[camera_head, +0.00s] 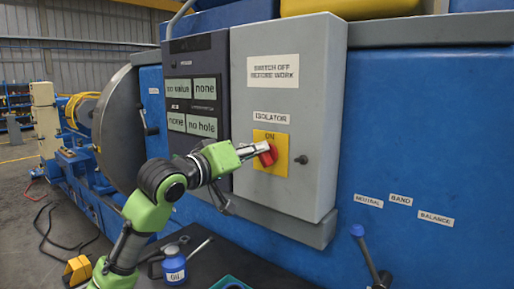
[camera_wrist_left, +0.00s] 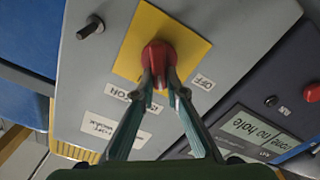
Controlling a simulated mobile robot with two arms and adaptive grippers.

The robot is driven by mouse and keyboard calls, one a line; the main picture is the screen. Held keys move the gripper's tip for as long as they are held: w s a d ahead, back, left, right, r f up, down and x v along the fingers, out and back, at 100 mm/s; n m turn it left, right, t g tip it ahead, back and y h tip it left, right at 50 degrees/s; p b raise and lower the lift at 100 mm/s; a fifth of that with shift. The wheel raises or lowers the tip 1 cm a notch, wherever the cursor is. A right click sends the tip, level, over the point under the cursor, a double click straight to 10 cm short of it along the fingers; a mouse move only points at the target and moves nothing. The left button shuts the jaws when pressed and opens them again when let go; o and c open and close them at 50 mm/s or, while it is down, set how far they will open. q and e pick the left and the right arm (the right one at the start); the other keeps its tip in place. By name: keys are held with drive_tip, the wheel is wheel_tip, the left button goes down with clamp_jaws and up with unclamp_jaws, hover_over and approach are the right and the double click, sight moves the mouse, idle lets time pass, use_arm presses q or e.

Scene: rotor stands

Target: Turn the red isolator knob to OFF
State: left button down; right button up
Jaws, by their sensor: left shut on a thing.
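The red isolator knob (camera_head: 269,157) sits on a yellow plate (camera_head: 280,138) on the front of a grey cabinet (camera_head: 315,110). My left gripper (camera_head: 264,148) reaches it from the left and is shut on it. In the left wrist view the two fingers (camera_wrist_left: 160,84) close on the red knob (camera_wrist_left: 159,52). The word ON shows on the yellow plate above the knob in the head view. A white OFF label (camera_wrist_left: 203,81) shows in the left wrist view. The fingers hide part of the knob, so its exact angle is unclear. My right gripper is not in view.
A black peg (camera_head: 301,159) sticks out right of the knob. A dark panel (camera_head: 195,88) with several readouts adjoins the cabinet on the left. A blue oil can (camera_head: 174,268) stands below.

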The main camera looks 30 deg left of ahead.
use_arm(q)
drive_tip(key=shift+a+f+n+p, duration=0.15)
drive_tip(key=shift+f+n+p, duration=0.1)
drive_tip(key=shift+n+p, duration=1.35)
drive_tip(key=shift+a+f+n+p, duration=0.1)
drive_tip(key=shift+f+n+p, duration=0.15)
drive_tip(key=shift+n+p, duration=1.35)
drive_tip(key=shift+a+f+n+p, duration=0.2)
drive_tip(key=shift+n+p, duration=0.45)
drive_tip(key=shift+n, duration=1.85)
drive_tip(key=shift+f, duration=0.1)
drive_tip(key=c, duration=2)
unclamp_jaws()
drive_tip(key=shift+c, duration=0.2)
drive_tip(key=s, duration=1.2)
drive_tip(key=shift+a, duration=0.45)
